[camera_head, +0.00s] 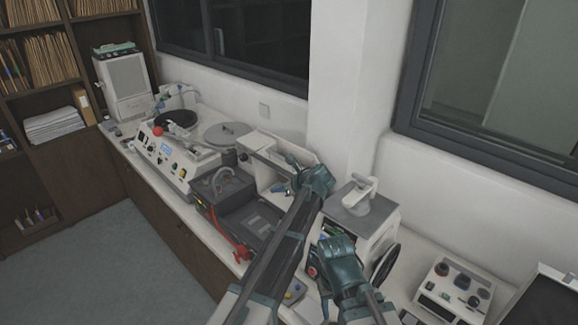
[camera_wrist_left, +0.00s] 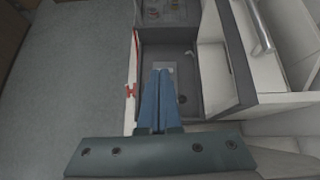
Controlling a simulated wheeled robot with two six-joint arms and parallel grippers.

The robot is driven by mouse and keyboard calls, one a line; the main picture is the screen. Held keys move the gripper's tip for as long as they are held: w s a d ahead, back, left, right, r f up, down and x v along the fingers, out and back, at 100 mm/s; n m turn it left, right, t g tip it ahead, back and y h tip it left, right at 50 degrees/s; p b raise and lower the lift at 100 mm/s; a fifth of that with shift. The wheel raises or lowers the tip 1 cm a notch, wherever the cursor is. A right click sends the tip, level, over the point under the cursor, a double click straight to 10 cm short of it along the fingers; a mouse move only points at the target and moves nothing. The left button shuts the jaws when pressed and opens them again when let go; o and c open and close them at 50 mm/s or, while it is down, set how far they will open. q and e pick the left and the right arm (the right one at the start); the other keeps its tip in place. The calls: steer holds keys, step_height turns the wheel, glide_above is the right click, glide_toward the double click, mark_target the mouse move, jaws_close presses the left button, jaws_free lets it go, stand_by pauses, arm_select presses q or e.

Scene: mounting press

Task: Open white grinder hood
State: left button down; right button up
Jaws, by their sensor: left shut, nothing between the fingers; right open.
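A white machine housing, which looks like the grinder hood (camera_head: 262,142), stands against the back wall in the head view. In the left wrist view a white casing with a metal bar handle (camera_wrist_left: 262,32) is at the upper right; I take it for the same hood. My left gripper (camera_head: 287,187) is in front of the hood, and its arm hides part of it. In the left wrist view the two blue fingers (camera_wrist_left: 160,74) are together and empty, left of the handle, above a dark grey recess. My right gripper (camera_head: 338,250) is lower right, open, its fingertips hard to make out.
A dark grey machine (camera_head: 222,184) is left of the hood, with a red part (camera_head: 241,253) at its front. A white machine with a grey top (camera_head: 362,201) stands to the right. A control box (camera_head: 455,289) is further right. The floor (camera_head: 90,255) is clear.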

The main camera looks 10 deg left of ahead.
arm_select(q)
steer(key=w+d+f+n+h+p, duration=0.25)
steer(key=w+n+h, duration=0.25)
steer(key=n+h, duration=0.25)
steer(key=w+a+r+n+t+h+p, duration=0.1)
steer(key=w+r+n+t+h+p, duration=0.1)
steer(key=w+r+n+h+p, duration=0.2)
steer(key=w+r+n+h, duration=0.3)
steer(key=r+n, duration=0.2)
steer(key=r, duration=0.1)
steer(key=shift+w+a+r+n+t, duration=0.15)
steer(key=shift+w+r+n+t, duration=0.05)
steer(key=shift+r+n+t, duration=0.15)
steer(key=shift+h, duration=0.25)
